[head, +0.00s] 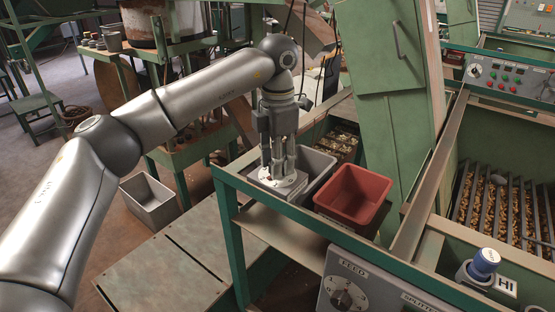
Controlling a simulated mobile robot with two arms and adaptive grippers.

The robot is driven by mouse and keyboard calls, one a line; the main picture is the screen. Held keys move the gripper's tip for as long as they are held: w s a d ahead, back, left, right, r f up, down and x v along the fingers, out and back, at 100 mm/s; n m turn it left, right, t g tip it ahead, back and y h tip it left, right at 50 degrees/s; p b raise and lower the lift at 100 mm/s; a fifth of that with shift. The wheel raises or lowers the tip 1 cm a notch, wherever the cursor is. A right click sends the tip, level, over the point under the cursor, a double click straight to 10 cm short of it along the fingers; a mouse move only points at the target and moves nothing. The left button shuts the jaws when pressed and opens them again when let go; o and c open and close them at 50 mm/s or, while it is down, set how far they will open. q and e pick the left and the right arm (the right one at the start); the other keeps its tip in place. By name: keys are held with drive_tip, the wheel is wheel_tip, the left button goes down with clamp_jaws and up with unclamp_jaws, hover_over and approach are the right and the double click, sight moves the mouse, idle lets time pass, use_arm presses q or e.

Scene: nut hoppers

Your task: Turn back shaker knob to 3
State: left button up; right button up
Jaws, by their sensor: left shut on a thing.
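My left gripper (278,165) points straight down over a small grey box with a pale round dial plate (290,186) on the green frame's corner. Its fingers are shut on the knob in the middle of that dial, which they mostly hide. Some red shows on the plate beside the fingers. The dial's numbers and the knob's setting cannot be read. My right gripper is not in view.
A red bin (353,194) and a grey bin (318,168) stand close beside the dial box. A FEED dial (345,294) is at the front, a blue knob (486,262) at front right. A green panel (393,125) rises behind the bins.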

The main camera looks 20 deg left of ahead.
use_arm(q)
drive_tip(key=m, duration=0.4)
drive_tip(key=shift+r+m, duration=0.1)
drive_tip(key=shift+m, duration=0.2)
drive_tip(key=m, duration=0.3)
drive_tip(key=shift+m, duration=0.4)
drive_tip(key=m, duration=0.3)
drive_tip(key=shift+p, duration=0.35)
drive_tip(key=shift+m, duration=2.1)
drive_tip(key=o, duration=1)
drive_tip(key=shift+o, duration=0.2)
wheel_tip(320, 180, up, 12)
